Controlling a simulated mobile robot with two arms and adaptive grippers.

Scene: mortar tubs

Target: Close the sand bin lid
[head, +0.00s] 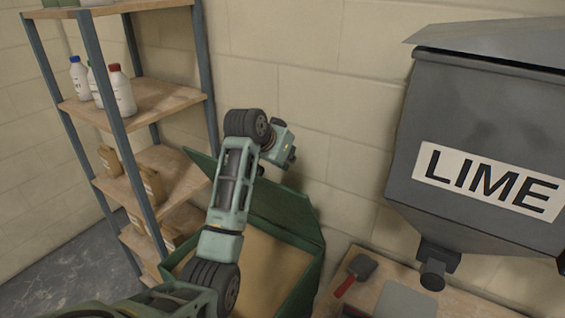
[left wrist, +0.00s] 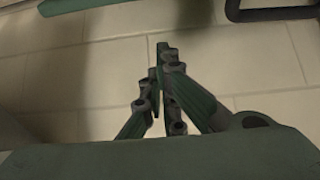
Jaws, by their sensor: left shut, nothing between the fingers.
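The green sand bin (head: 309,279) stands low against the wall, with tan sand (head: 262,270) inside. Its green lid (head: 280,212) is open, tilted up at the rear of the bin near the wall. My arm hides part of the lid and the opening. My left gripper (head: 288,158) is above the lid's upper edge, close to the wall, and looks apart from the lid. In the left wrist view the left gripper's fingers (left wrist: 163,72) are shut together and empty against the block wall. My right gripper is not in view.
A shelf rack (head: 150,100) with bottles and packets stands left of the bin. A grey LIME hopper (head: 480,110) hangs at the right. Bare wall lies between rack and hopper.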

